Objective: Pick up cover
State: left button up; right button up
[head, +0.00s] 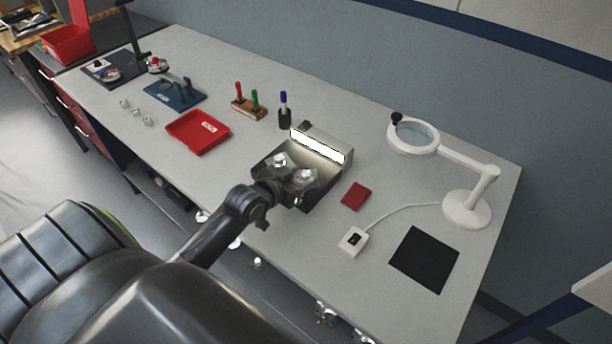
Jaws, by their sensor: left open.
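My left gripper (294,178) reaches in from the lower left and is open over a dark grey station (322,190) with a bright white lit panel (318,146) at its back. Shiny silver parts show at the gripper's fingers, and I cannot tell whether they are the cover or parts of a housing. The gripper hides much of the station's inside. No other thing in view is clearly a cover. My right gripper is not in view.
A small red block (355,196), a white switch box (352,241), a black mat (424,260) and a magnifier lamp (467,210) are right.

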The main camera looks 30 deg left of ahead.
aim_at(329, 174)
pick_arm(q)
jog(key=shift+x, duration=1.4)
jog(key=shift+r, duration=0.1)
grip_shut()
